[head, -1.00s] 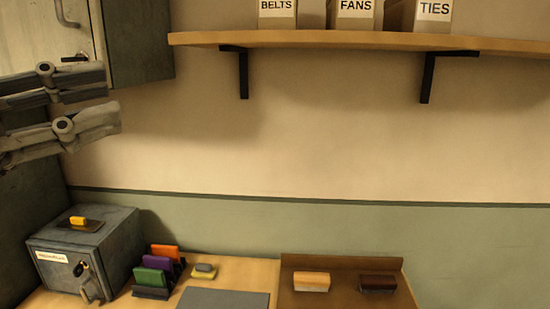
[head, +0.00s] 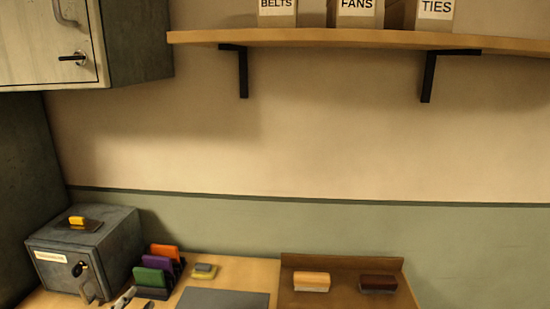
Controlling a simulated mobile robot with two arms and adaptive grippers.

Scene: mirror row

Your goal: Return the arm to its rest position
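My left gripper (head: 136,301) shows only as two grey fingertips at the bottom edge of the head view, in front of the safe and the coloured cards. The tips are apart with nothing seen between them; the rest of the gripper and its arm are below the picture. My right gripper is not in view.
A grey safe (head: 112,247) with a key in its door stands at left on the desk. Coloured cards (head: 154,277), a small sponge-like block (head: 204,271), a grey mat (head: 222,300) and a brown tray (head: 342,262) are beside it. A wall cabinet (head: 135,45) and shelf (head: 350,41) hang above.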

